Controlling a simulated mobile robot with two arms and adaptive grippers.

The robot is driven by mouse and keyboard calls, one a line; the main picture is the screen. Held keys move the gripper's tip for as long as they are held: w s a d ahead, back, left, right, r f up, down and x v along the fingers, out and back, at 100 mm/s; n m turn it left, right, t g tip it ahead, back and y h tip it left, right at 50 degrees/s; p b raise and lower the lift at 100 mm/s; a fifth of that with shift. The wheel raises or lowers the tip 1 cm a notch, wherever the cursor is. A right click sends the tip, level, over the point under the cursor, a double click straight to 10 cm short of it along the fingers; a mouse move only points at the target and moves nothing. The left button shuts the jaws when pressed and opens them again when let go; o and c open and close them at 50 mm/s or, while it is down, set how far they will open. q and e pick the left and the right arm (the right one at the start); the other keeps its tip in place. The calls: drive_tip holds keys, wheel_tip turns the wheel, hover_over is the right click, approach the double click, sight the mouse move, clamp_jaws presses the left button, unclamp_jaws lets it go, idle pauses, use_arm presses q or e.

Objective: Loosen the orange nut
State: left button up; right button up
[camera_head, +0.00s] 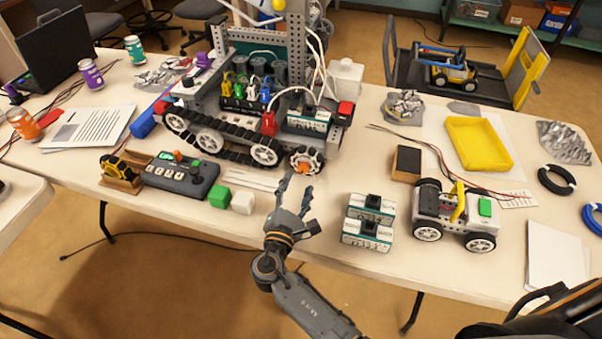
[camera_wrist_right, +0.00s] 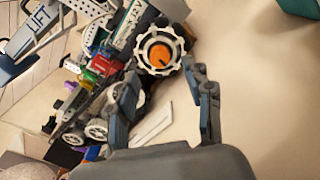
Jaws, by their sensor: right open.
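The orange nut (camera_head: 306,168) sits at the centre of a white-rimmed wheel at the front right corner of the large tracked robot (camera_head: 235,140) on the table. In the right wrist view the orange nut (camera_wrist_right: 161,54) faces the camera inside a notched white ring (camera_wrist_right: 143,66). My right gripper (camera_head: 294,187) is open and empty, just in front of the wheel and apart from it. In the right wrist view its two fingers (camera_wrist_right: 160,82) are spread, with the nut beyond their tips. My left gripper is not in view.
Green and white cubes (camera_head: 242,203) and a button controller (camera_head: 180,176) lie left of my right gripper. Two stacked electronic modules (camera_head: 366,236) and a small wheeled robot (camera_head: 456,216) stand to the right.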

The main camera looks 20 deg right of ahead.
sight(303, 170)
drive_tip(key=shift+x, duration=2.1)
drive_tip(key=shift+c, duration=0.4)
clamp_jaws()
